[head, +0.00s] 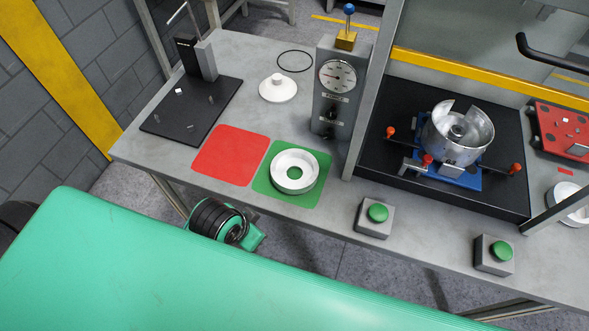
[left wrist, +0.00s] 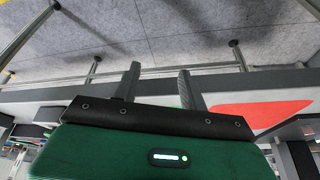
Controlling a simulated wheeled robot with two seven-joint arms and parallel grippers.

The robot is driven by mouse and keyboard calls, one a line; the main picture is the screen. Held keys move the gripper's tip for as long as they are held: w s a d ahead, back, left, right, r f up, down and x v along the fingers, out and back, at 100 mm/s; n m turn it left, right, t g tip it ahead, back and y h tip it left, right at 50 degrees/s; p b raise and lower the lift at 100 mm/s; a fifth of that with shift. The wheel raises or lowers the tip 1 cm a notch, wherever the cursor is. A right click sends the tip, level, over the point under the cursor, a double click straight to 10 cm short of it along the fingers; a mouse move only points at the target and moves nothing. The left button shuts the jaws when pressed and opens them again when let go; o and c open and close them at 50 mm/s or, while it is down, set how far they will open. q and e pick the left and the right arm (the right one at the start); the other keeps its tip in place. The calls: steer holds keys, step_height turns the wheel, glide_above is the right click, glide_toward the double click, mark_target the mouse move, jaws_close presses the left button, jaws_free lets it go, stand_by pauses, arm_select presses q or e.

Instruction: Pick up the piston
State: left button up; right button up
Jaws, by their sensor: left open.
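A white disc with a raised knob (head: 278,88) lies farther back on the grey table. In the left wrist view my left gripper (left wrist: 158,70) has its two dark fingers apart, with nothing between them. Its fingers do not show in the head view, where my green arm crosses the lower left, in front of the table. My right gripper is in neither view.
A red mat (head: 230,155) lies left of the green one. A gauge press (head: 334,95) stands behind the ring. A black plate with a stand (head: 190,115) is at left. A metal housing (head: 458,135) and two green buttons (head: 377,213) (head: 501,251) are at right.

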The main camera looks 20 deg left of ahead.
arm_select(q)
steer(key=w+d+r+m+g+h, duration=0.1)
steer(key=w+d+r+m, duration=0.25)
steer(key=d+m, duration=0.3)
steer(key=w+d+r+m+h, duration=0.25)
steer(key=d+r+m, duration=0.2)
steer(key=m, duration=0.25)
steer(key=w+d+r+m+g+h, duration=0.1)
steer(key=w+d+r+m, duration=0.2)
steer(key=d+m, duration=0.35)
step_height(320, 180, up, 5)
steer(key=m+g+y, duration=0.2)
steer(key=m+y, duration=0.4)
steer(key=m, duration=1)
glide_above(310, 180)
step_height(310, 180, down, 8)
steer(key=shift+a+r+p, duration=0.1)
steer(key=shift+a+p, duration=0.05)
steer(key=shift+p, duration=0.7)
steer(key=shift+f+p, duration=0.4)
steer(key=shift+f, duration=0.3)
step_height(310, 180, down, 4)
steer(key=shift+r+p, duration=0.25)
steer(key=shift+p, duration=0.4)
steer(key=shift+f, duration=0.4)
